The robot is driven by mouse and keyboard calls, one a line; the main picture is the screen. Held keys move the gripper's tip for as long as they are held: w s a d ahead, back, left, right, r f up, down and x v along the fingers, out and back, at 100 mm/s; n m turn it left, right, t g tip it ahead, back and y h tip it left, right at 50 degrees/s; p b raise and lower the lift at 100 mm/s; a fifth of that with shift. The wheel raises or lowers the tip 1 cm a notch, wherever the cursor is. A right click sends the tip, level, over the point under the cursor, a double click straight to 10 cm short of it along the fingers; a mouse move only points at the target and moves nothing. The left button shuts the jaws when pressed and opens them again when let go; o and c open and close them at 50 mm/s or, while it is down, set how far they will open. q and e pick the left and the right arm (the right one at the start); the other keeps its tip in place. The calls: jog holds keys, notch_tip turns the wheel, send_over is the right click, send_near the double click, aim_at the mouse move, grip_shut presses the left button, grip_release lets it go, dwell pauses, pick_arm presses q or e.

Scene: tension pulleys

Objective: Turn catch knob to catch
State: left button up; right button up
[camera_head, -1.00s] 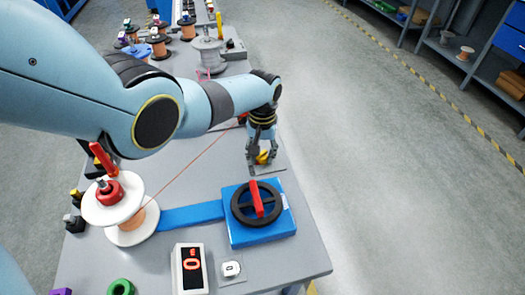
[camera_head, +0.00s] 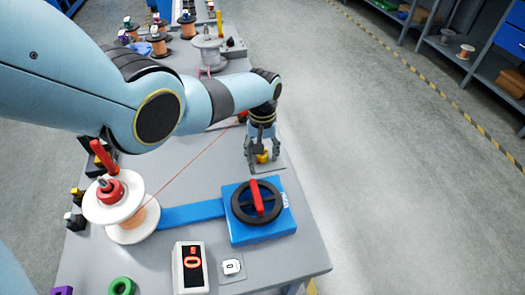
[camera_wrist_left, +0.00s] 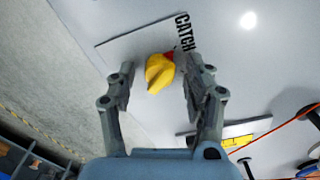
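The catch knob (camera_head: 262,157) is yellow with a red mark beside it. It sits on a grey plate (camera_wrist_left: 125,40) lettered CATCH on the table. The knob also shows in the left wrist view (camera_wrist_left: 160,73). My left gripper (camera_head: 261,164) points down over the knob. Its two fingers stand open on either side of the knob, with a visible gap on each side in the left wrist view (camera_wrist_left: 158,66). I cannot see my right gripper.
A blue block with a black handwheel and red handle (camera_head: 257,200) stands just in front of the knob. A white spool (camera_head: 120,210) stands at left, with an orange line running from it. A small counter box (camera_head: 190,268) is near the front edge.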

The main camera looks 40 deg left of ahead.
pick_arm(q)
notch_tip(320, 180, up, 12)
dwell(0.8)
dwell(0.3)
